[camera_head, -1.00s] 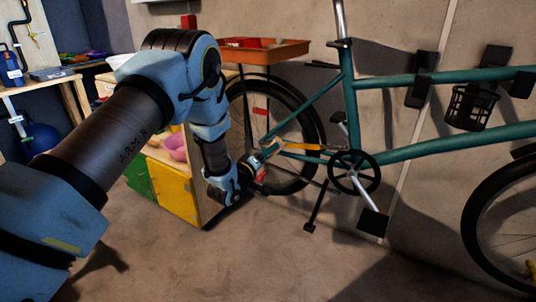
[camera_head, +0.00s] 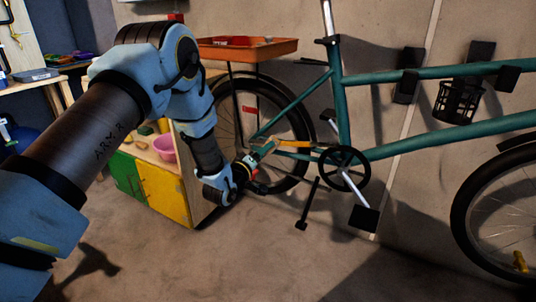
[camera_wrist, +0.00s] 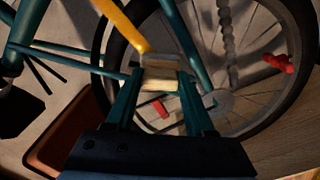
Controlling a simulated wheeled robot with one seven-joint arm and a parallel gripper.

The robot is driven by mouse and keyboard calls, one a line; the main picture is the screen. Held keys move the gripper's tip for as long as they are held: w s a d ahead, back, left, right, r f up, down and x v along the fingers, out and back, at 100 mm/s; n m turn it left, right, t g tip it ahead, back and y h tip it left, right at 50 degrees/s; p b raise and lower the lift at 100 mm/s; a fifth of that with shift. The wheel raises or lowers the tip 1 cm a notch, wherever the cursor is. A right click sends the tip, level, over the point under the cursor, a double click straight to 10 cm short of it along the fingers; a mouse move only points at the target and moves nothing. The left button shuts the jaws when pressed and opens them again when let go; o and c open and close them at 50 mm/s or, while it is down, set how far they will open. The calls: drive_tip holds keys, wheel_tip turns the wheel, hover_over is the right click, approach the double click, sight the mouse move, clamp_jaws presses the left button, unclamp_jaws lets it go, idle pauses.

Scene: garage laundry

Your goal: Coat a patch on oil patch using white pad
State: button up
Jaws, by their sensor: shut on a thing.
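My gripper (camera_head: 270,149) is in front of the bicycle's rear wheel. Its two teal fingers also show in the wrist view (camera_wrist: 160,88), closed on a tool with an orange-yellow handle (camera_head: 293,143). In the wrist view the handle (camera_wrist: 122,24) runs up and left from the fingers. A pale, cream-white block (camera_wrist: 158,84) sits between the fingers and looks like the white pad; its face is partly hidden. The tool is in the air, clear of the floor. I cannot make out an oil patch in either view.
A teal bicycle (camera_head: 341,95) stands along the wall, its pedal and kickstand close to the tool. An orange tray (camera_head: 247,49) is above the rear wheel. The front floor (camera_head: 230,260) is clear apart from shadows.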

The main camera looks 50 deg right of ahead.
drive_tip(key=shift+w+a+f, duration=0.1)
drive_tip(key=shift+w+a, duration=0.05)
drive_tip(key=shift+w, duration=0.95)
drive_tip(key=shift+a, duration=0.1)
drive_tip(key=shift+v, duration=2.95)
drive_tip(key=shift+s+f, duration=0.1)
drive_tip(key=shift+v, duration=1.5)
